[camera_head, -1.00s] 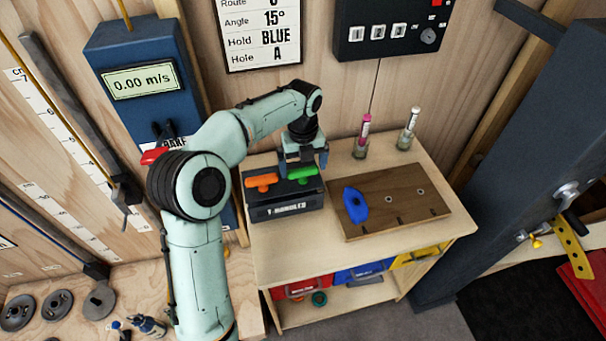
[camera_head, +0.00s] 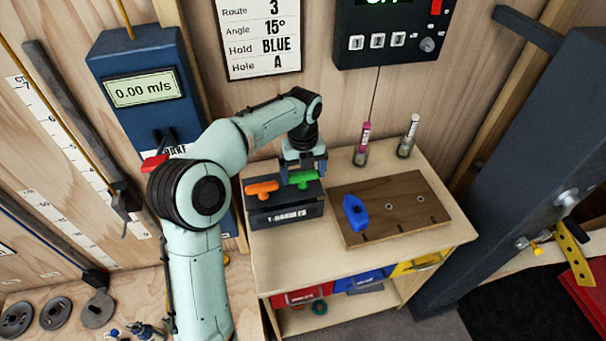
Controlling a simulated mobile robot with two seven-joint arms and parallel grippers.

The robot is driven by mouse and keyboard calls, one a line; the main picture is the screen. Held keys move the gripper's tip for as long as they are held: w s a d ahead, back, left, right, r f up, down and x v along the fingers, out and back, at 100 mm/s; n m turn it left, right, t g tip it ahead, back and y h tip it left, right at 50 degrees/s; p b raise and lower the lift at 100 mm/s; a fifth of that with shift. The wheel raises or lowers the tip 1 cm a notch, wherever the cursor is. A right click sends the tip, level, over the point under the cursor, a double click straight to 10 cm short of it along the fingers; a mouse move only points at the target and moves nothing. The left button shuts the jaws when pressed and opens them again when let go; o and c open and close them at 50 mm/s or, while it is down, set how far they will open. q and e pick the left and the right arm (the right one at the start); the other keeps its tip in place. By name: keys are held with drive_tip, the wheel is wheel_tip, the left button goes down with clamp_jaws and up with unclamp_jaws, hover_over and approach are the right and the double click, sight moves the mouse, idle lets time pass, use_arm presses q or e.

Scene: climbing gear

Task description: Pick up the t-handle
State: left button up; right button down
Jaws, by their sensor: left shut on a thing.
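A black box labelled for T-handles (camera_head: 288,215) stands on the left of the small wooden table. An orange T-handle (camera_head: 262,188) and a green T-handle (camera_head: 302,177) sit upright in its top. My left gripper (camera_head: 304,167) points down at the green T-handle, its fingers around the far side of the handle. It is shut on the green T-handle, which still shows at the box top. Whether the handle is lifted clear of the box cannot be told. My right gripper is not in view.
A brown wooden board (camera_head: 400,213) with holes and a blue hold (camera_head: 355,213) lies right of the box. Two markers in small cups, pink (camera_head: 363,145) and white (camera_head: 408,137), stand at the back. A dark blue post (camera_head: 530,160) rises at the right.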

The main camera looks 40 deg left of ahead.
use_arm(q)
wheel_tip(320, 180, up, 19)
drive_tip(key=p, duration=0.2)
drive_tip(key=shift+f, duration=0.15)
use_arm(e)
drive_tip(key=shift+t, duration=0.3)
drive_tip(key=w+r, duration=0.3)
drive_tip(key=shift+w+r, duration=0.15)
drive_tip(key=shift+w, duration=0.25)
